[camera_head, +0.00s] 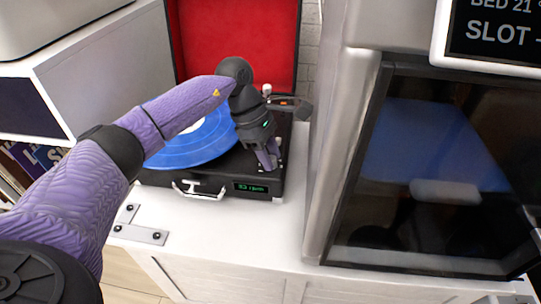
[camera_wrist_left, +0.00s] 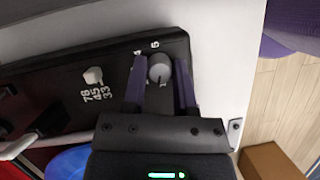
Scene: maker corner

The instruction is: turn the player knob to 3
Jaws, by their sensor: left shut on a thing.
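The record player (camera_head: 216,185) is a black case with an open red-lined lid and a blue record (camera_head: 190,148) on it. Its round grey knob (camera_wrist_left: 160,67) sits near the corner of the black deck in the left wrist view. White digits, including a 5 and a 4, show around it; others are hidden by my fingers, and I cannot read the setting surely. My left gripper (camera_head: 269,160) reaches down at the deck's right front corner. In the left wrist view my left gripper (camera_wrist_left: 160,85) has its two purple fingers shut on the knob's sides. My right gripper is not in view.
A white speed switch (camera_wrist_left: 93,75) marked 78, 45, 33 and the tonearm (camera_head: 285,103) are nearby on the deck. A small green display (camera_head: 257,188) is on the player's front. A large glass-doored machine (camera_head: 345,150) stands close on the right. The white cabinet top (camera_head: 210,225) in front is mostly clear.

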